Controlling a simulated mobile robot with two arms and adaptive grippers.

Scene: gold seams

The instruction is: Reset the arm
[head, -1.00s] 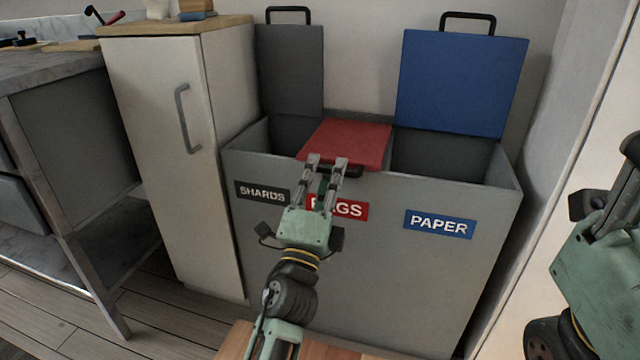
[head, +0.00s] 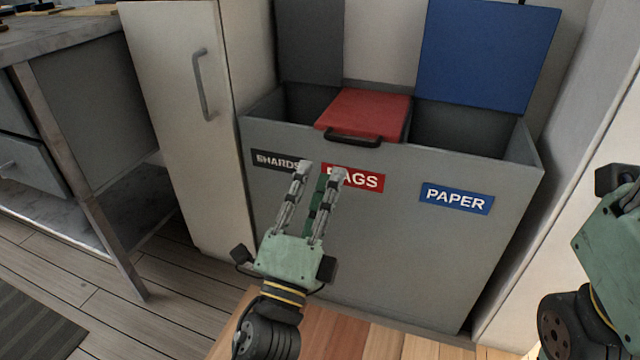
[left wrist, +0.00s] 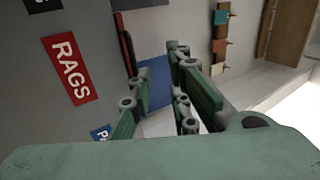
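My left gripper (head: 320,172) is in front of the grey sorting bin (head: 400,240) in the head view, its fingers pointing up near the SHARDS and RAGS labels. Its two fingers are apart with nothing between them; they also show apart in the left wrist view (left wrist: 160,65). My right arm's green wrist part shows at the right edge of the head view, but its fingertips are out of frame. The red lid (head: 368,110) over the middle compartment is down, its dark handle at the front. The grey lid (head: 310,40) and blue lid (head: 488,50) stand raised.
The RAGS label (left wrist: 70,70) shows close by in the left wrist view. A white cabinet (head: 175,120) stands left of the bin, and a marble-topped counter (head: 60,40) farther left. A wooden surface (head: 340,335) lies low in front. A wall closes the right side.

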